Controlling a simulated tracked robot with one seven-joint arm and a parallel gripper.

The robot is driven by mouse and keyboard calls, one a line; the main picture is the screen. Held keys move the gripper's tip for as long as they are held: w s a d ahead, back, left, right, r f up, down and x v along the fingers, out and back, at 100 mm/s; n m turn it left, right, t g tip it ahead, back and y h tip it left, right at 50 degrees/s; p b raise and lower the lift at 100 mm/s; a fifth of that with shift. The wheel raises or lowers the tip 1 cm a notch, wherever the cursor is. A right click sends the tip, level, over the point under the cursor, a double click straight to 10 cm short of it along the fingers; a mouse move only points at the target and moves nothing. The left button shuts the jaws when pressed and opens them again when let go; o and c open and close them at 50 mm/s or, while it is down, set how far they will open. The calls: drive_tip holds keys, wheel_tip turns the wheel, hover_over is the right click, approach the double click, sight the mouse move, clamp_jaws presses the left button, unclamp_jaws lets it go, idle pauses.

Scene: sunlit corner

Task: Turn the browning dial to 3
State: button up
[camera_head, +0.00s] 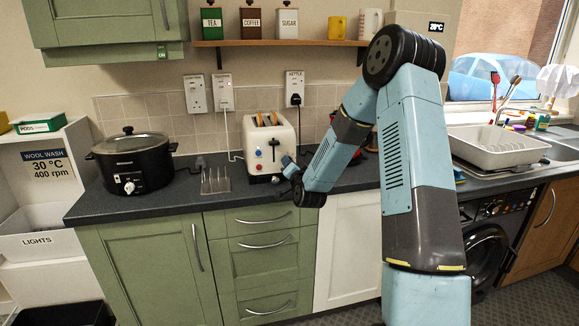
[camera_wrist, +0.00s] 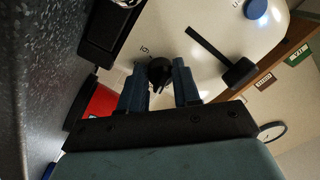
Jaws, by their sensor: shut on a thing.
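The cream toaster (camera_head: 270,155) stands on the dark worktop with two slices of bread (camera_head: 267,119) in its slots. Its front has a black lever (camera_head: 274,143), which also shows in the wrist view (camera_wrist: 238,72), and a red button (camera_head: 258,154). A blue button (camera_wrist: 255,8) is at the wrist view's top edge. The black browning dial (camera_wrist: 160,72) sits between the two blue fingers of my gripper (camera_wrist: 159,78), which is shut on it. A small mark is printed beside the dial; I cannot read its setting surely. In the head view my gripper (camera_head: 287,165) hides the dial.
A metal rack (camera_head: 216,182) stands on the worktop left of the toaster, with a black slow cooker (camera_head: 131,160) beyond it. A shelf (camera_head: 280,43) with canisters runs above.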

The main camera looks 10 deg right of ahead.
drive_tip(key=shift+d+f, duration=0.1)
drive_tip(key=shift+d, duration=0.05)
idle(0.3)
drive_tip(key=o, duration=1.1)
drive_tip(key=shift+c, duration=0.2)
drive_tip(key=s, duration=1.3)
drive_tip(key=shift+s+d+f, duration=0.25)
drive_tip(key=shift+s+f, duration=0.05)
drive_tip(key=shift+s, duration=0.05)
drive_tip(key=shift+r, duration=0.1)
drive_tip(key=s+a+r+n+g+h, duration=0.1)
drive_tip(key=s+r+n+g, duration=0.55)
drive_tip(key=s+r, duration=0.5)
drive_tip(key=s+r+n+g, duration=0.1)
drive_tip(key=s+r+g, duration=0.2)
drive_tip(key=s, duration=0.8)
drive_tip(key=s+r+n+g, duration=0.1)
drive_tip(key=s+r+g, duration=0.2)
drive_tip(key=s, duration=0.9)
drive_tip(key=shift+s+d+r, duration=0.25)
drive_tip(key=shift+r, duration=0.1)
